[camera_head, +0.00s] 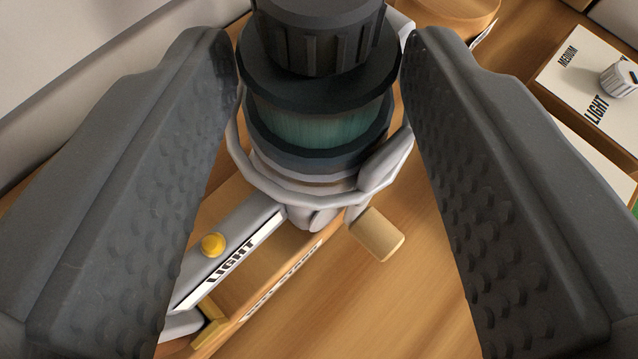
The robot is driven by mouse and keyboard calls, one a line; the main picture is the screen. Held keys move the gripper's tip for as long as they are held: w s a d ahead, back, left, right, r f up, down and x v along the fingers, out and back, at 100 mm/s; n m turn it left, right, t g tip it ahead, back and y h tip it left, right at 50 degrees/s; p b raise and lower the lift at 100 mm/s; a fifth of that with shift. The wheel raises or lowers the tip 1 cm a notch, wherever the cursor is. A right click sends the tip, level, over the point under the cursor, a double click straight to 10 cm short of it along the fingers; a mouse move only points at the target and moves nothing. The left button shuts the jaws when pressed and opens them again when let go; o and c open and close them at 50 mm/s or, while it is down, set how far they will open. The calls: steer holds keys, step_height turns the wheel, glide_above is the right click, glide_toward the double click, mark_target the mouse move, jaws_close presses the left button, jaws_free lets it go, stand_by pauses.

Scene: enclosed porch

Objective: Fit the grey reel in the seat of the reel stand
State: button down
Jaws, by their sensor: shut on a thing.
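The grey reel (318,120) is between the two dark fingertips of my gripper (318,65), which is shut on it. It has a ribbed dark knob on top, a dark spool with teal line, a light grey body and a tan handle knob at its lower right. Below and left of it, a light grey arm with a yellow button and a "LIGHT" label slants to the lower left. I cannot tell whether this arm belongs to the reel or the stand. A wooden piece with lettering (265,268), perhaps the reel stand, lies under it. The seat cannot be made out.
At the right, a white-topped box (590,65) marked "MEDIUM" and "LIGHT" carries a small grey knob (619,78). A round wooden object (455,14) is at the top. A pale wall or panel fills the upper left. Bare wood surface (400,310) shows at lower middle.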

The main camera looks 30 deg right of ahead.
steer(key=shift+f, duration=0.4)
steer(key=c, duration=0.7)
jaws_free()
steer(key=shift+c, duration=0.2)
steer(key=o, duration=0.6)
steer(key=shift+w, duration=0.15)
steer(key=shift+a+r, duration=0.1)
steer(key=shift+r, duration=0.05)
